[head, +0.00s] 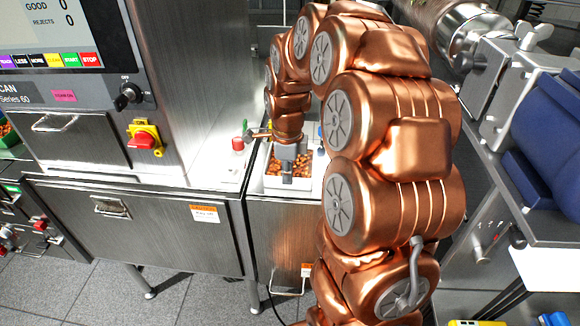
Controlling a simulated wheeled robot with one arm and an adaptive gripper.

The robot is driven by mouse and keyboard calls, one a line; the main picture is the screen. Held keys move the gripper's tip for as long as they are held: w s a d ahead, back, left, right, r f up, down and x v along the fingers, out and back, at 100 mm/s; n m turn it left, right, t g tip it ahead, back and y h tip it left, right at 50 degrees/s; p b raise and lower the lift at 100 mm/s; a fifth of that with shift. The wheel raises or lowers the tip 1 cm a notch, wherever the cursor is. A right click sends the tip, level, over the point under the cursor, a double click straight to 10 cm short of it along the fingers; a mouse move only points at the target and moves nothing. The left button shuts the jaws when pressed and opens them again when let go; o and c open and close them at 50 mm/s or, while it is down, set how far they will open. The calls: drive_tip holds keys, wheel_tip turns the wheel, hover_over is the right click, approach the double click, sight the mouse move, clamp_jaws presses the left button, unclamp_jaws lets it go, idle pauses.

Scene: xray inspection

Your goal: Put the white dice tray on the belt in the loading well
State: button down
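The white dice tray (273,183) is filled with small brown-orange cubes and sits in a recess at the right end of the steel machine. My copper arm covers its right side. My gripper (287,179) points down at the tray's middle, in front of the cubes. Its fingers are small and dark here, so I cannot tell whether they are open or shut, or touch the tray. The belt under the tray is not visible to me, and I cannot tell whether the tray rests on a surface or is held.
The inspection machine (150,215) stands left, with a yellow-red switch (146,139) and a screen above. A red button (238,144) is just left of the tray. A steel bench (545,228) with a blue object (550,140) is at right.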

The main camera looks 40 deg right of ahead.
drive_tip(key=shift+r+b, duration=0.9)
drive_tip(key=shift+r, duration=0.85)
drive_tip(key=s+a+r+b, duration=0.1)
drive_tip(key=s+a+b, duration=0.3)
drive_tip(key=s+a, duration=0.6)
drive_tip(key=shift+s+r, duration=0.25)
drive_tip(key=shift+s, duration=1)
